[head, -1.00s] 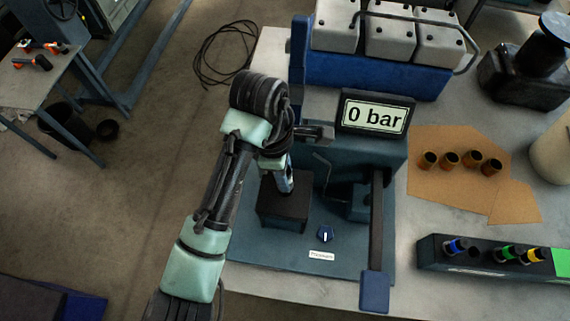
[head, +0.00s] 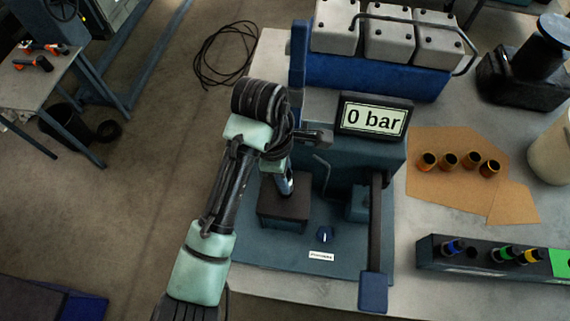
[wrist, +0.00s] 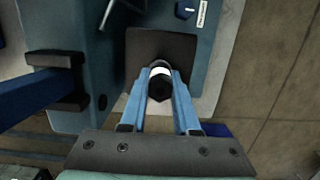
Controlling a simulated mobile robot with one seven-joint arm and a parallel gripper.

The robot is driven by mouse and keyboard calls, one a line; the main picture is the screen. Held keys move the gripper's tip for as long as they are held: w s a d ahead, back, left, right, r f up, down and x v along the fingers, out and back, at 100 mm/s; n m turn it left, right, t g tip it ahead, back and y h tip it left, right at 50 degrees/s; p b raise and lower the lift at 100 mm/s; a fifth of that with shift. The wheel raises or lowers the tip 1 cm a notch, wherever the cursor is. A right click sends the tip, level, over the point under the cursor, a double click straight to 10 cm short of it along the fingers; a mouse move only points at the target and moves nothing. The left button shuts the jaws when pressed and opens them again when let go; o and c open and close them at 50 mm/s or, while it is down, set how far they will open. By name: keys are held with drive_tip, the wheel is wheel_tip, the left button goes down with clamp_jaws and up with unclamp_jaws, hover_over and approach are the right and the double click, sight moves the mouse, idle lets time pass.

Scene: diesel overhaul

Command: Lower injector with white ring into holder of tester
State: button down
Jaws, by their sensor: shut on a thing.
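The tester (head: 370,160) stands on the bench with a display reading 0 bar (head: 372,119). Its dark block-shaped holder (head: 284,210) is on the tester's base, and also shows in the wrist view (wrist: 142,45). My gripper (wrist: 160,80) points down over the holder and is shut on the injector (wrist: 160,88). The white ring (wrist: 160,71) shows at the injector's edge between the blue fingers. In the head view my gripper (head: 287,184) is just above the holder's top. The injector's lower end and the holder's opening are hidden, so I cannot tell whether the injector is inside.
A dark lever with a blue end (head: 373,290) stands right of the holder, and a blue knob (head: 324,235) in front. A rack (head: 480,258) with several colour-ringed injectors lies at right. Several brass sleeves (head: 449,160) stand on brown cardboard (head: 430,182).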

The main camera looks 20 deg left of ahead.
drive_tip(key=shift+f+b, duration=0.5)
drive_tip(key=shift+f, duration=0.75)
drive_tip(key=shift+r+p, duration=0.1)
drive_tip(key=shift+p, duration=0.45)
drive_tip(key=shift+c, duration=0.8)
unclamp_jaws()
wheel_tip(320, 180, up, 7)
drive_tip(key=p, duration=0.8)
idle(0.5)
